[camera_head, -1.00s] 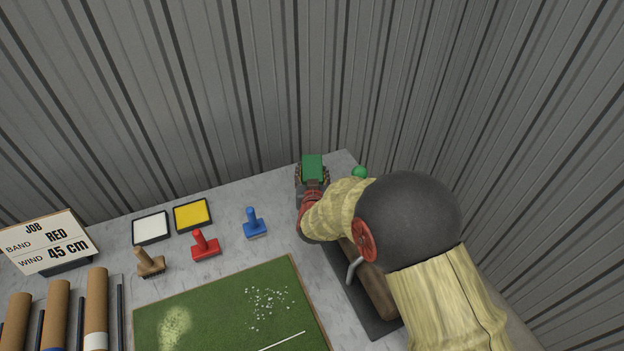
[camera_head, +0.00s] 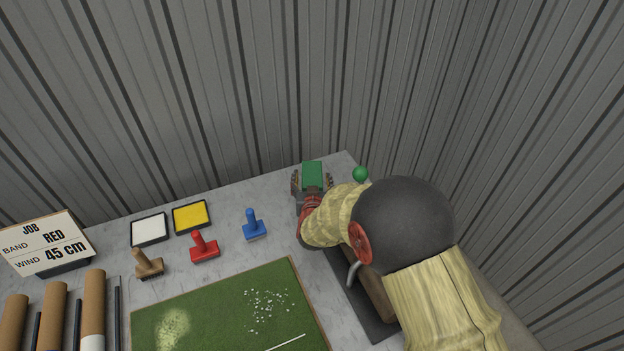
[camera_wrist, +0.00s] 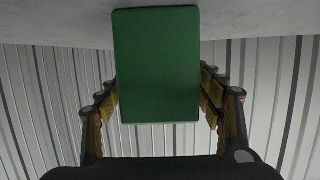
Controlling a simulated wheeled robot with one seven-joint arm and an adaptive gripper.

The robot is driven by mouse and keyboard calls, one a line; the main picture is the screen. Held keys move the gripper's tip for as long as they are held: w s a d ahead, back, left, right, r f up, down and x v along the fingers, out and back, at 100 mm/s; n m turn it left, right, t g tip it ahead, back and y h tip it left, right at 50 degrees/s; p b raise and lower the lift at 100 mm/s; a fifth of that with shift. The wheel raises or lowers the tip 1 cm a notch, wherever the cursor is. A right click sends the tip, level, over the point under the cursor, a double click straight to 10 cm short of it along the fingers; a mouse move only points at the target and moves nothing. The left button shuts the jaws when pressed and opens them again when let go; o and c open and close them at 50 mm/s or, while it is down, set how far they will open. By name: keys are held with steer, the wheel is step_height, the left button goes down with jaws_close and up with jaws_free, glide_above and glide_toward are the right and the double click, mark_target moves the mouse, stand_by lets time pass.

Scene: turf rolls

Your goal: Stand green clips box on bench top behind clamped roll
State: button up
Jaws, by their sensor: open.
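The green clips box (camera_head: 312,172) stands at the back of the bench top (camera_head: 285,205), close to the corrugated wall. In the wrist view the box (camera_wrist: 157,65) fills the upper middle, upright against the picture, with the bench surface at the top edge. My gripper (camera_head: 312,184) is open around the box; in the wrist view its fingers (camera_wrist: 160,100) lie to either side, with a gap visible low down. The clamped roll (camera_head: 375,285) lies on a dark base at the right, partly hidden by my arm.
A green ball-shaped knob (camera_head: 360,173) is just right of the box. A blue stamp (camera_head: 253,225), red stamp (camera_head: 204,247), yellow pad (camera_head: 192,216) and white pad (camera_head: 150,230) stand left. A turf mat (camera_head: 225,310) lies in front.

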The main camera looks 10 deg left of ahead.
steer(key=shift+r, duration=0.1)
steer(key=shift+s+r, duration=0.15)
steer(key=shift+s, duration=0.05)
steer(key=p+v, duration=0.3)
steer(key=v, duration=0.8)
steer(key=shift+s+d, duration=0.15)
steer(key=shift+s, duration=0.1)
